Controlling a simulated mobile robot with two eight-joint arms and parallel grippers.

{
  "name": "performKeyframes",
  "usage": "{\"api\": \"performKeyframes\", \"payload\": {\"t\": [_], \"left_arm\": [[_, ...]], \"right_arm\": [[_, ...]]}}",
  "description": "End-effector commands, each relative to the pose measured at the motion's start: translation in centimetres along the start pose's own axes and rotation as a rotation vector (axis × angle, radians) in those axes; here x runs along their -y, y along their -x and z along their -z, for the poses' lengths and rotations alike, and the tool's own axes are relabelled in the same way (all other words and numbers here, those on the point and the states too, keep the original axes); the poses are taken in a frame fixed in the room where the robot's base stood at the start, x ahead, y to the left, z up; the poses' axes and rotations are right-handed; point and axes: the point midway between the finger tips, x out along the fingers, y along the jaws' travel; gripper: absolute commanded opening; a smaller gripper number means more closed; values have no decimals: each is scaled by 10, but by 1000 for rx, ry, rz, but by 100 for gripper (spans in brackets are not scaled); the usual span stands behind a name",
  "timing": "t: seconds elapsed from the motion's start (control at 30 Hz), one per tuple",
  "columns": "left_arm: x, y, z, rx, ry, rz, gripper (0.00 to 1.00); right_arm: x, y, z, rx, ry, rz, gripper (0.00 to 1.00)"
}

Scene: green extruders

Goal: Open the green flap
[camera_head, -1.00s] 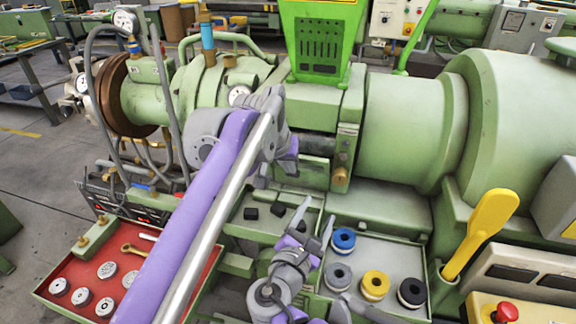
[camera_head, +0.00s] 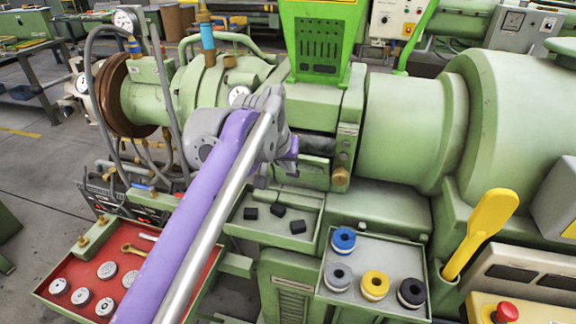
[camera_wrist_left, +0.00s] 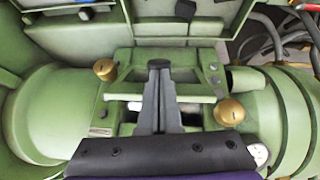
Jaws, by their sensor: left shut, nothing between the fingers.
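The green flap (camera_head: 314,174) is on the front of the green extruder, below a dark opening (camera_head: 316,145) with a roller in it. I cannot tell exactly how far it is open. The wrist view shows what looks like its green panel (camera_wrist_left: 190,86) between two brass knobs. My left gripper (camera_head: 294,151) is at the opening, just left of the roller, and hides part of it. In the wrist view the same gripper (camera_wrist_left: 159,68) has its dark fingers shut and empty, lying over the panel; contact is unclear. My right gripper is out of view.
A brass knob (camera_head: 340,176) sticks out right of the flap. Below are a tray with black blocks (camera_head: 281,233), a tray with colored rings (camera_head: 345,271) and a red tray (camera_head: 88,259). A yellow lever (camera_head: 484,226) stands at right. A green hopper (camera_head: 318,42) rises above.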

Motion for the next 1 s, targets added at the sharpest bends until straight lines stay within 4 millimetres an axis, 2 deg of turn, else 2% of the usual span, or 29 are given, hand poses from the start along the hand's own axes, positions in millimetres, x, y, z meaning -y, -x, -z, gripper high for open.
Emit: {"api": "performKeyframes", "payload": {"t": [0.03,0.2,0.47,0.77,1.0], "left_arm": [[-1,-2,1,-4,0,-1,0],[0,-2,0,-6,0,-2,0],[1,-7,-12,-70,-5,-6,0],[5,-24,-46,-284,-20,-22,0],[9,-46,-72,-493,-35,-37,0]], "right_arm": [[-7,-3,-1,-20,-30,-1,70],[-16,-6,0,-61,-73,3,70],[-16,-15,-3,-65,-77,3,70],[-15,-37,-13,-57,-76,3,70],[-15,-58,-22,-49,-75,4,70]]}}
